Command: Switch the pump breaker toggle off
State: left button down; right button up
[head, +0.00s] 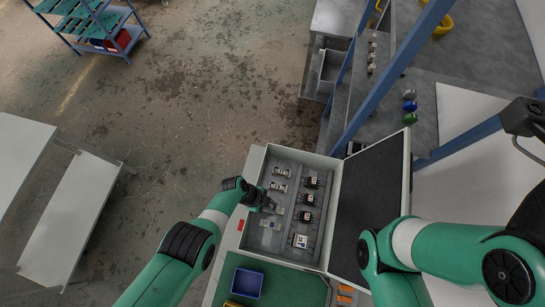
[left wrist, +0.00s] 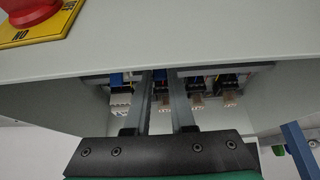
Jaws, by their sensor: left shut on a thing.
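An open grey cabinet (head: 255,160) holds two columns of small electrical devices. A dark breaker (head: 305,215) sits in the right column, third from the top. My left gripper (head: 271,206) reaches over the cabinet's left wall, towards this breaker. In the left wrist view, its two long fingers (left wrist: 160,75) run in under a pale panel edge, in front of the second device from the left in a row. They are shut on a small part there, apparently a breaker toggle. The toggle's position and its label cannot be made out. My right gripper is not in view.
The dark-lined door (head: 372,200) stands open at the right. A blue bin (head: 247,283) lies on the green surface in front. A red button (left wrist: 30,12) on a yellow plate shows at the top left of the left wrist view. My right arm crosses the lower right.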

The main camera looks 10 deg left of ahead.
pick_arm(q)
jog(key=c, duration=0.8)
grip_release()
jog(key=shift+o, duration=0.2)
jog(key=p+v, duration=1)
jog(key=v, duration=0.1)
jog(key=shift+r, duration=0.3)
jog(key=shift+a, duration=0.1)
